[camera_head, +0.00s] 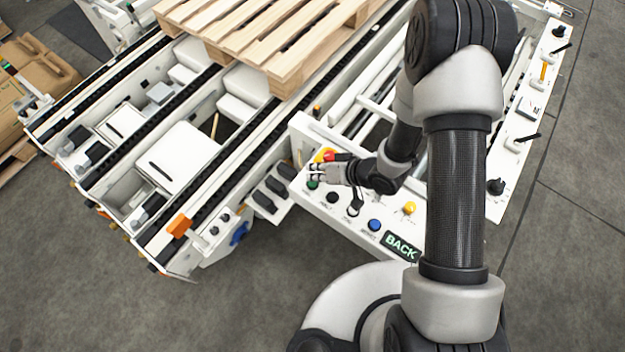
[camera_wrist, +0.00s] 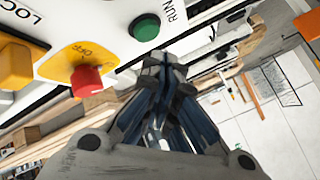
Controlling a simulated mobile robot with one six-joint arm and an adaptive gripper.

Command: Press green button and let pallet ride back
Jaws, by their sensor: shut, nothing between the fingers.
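The green button (camera_head: 312,184) sits at the left end of a white control panel (camera_head: 331,212). In the wrist view the green button (camera_wrist: 145,26) is round, beside the word RUN. My gripper (camera_head: 313,172) is shut and empty, its tips close to the button. In the wrist view my gripper's fingertips (camera_wrist: 160,58) show just below the button with a small gap in the picture; I cannot tell the height between them. The wooden pallet (camera_head: 262,32) lies on the black-railed conveyor at the top of the head view.
A red knob (camera_wrist: 86,80) on a yellow plate is close to the fingers at left. Blue (camera_head: 375,225) and yellow (camera_head: 409,208) buttons and a BACK sign (camera_head: 401,247) share the panel. A second panel with levers (camera_head: 527,110) stands at right. Grey floor is clear below.

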